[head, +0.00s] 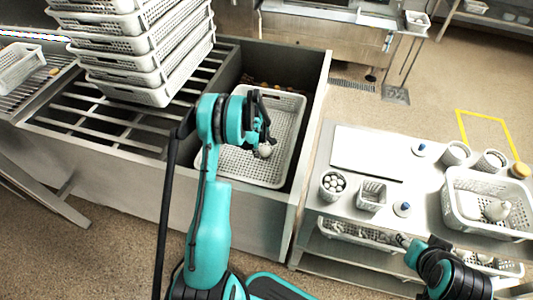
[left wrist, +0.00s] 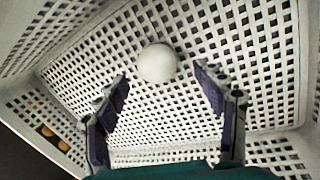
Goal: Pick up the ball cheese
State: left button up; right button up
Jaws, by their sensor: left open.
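The ball cheese is a smooth white ball (left wrist: 156,63) on the perforated floor of a white basket (left wrist: 120,130) in the left wrist view. In the head view the ball (head: 265,150) shows just below my left gripper (head: 263,136), inside the same basket (head: 292,105). My left gripper is open; in the left wrist view its two purple-padded fingers (left wrist: 161,78) stand on either side of the ball with gaps. My right gripper (head: 405,241) is at the lower right by the table's lower shelf, its jaws too small to read.
The basket sits in a metal-walled bin (head: 322,85). A stack of white baskets (head: 160,45) stands on slats to the left. A metal table (head: 330,195) at right holds a white board (head: 368,152), cups, a bowl of eggs (head: 333,185) and another basket (head: 460,210).

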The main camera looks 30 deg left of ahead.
aim_at(264, 149)
pick_arm(q)
jog(key=b+x, duration=0.2)
jog(key=x, duration=0.2)
jog(key=shift+w+d+f, duration=0.15)
jog(key=shift+w+f, duration=0.05)
jog(key=shift+f, duration=0.05)
jog(key=shift+r, duration=0.15)
jog(key=c, duration=1.3)
